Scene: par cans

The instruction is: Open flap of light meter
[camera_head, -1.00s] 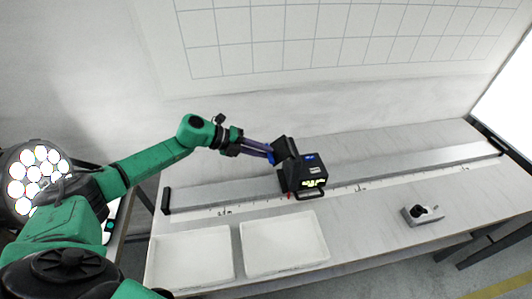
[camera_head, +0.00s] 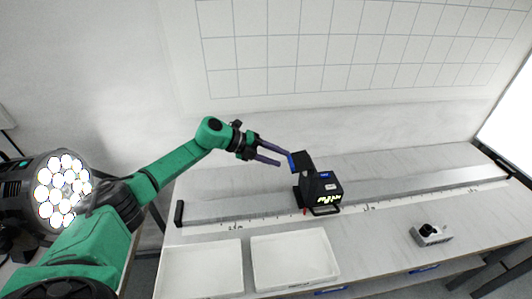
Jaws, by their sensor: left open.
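The light meter (camera_head: 322,190) is a black box with a lit yellow-green display, standing on the long rail of the bench. Its dark flap (camera_head: 304,161) stands raised at the meter's upper left, with a blue edge on the side facing my gripper. My left gripper (camera_head: 281,157) is just left of the flap. Its two purple-grey fingers are apart, with nothing seen between them, and a small gap appears to separate them from the blue edge. My right gripper is not in view.
The grey rail (camera_head: 230,208) runs along the bench with a scale beside it. Two empty white trays (camera_head: 293,259) (camera_head: 200,270) lie in front. A small grey box with a black knob (camera_head: 430,234) sits at right. A lit par can (camera_head: 62,190) stands at left.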

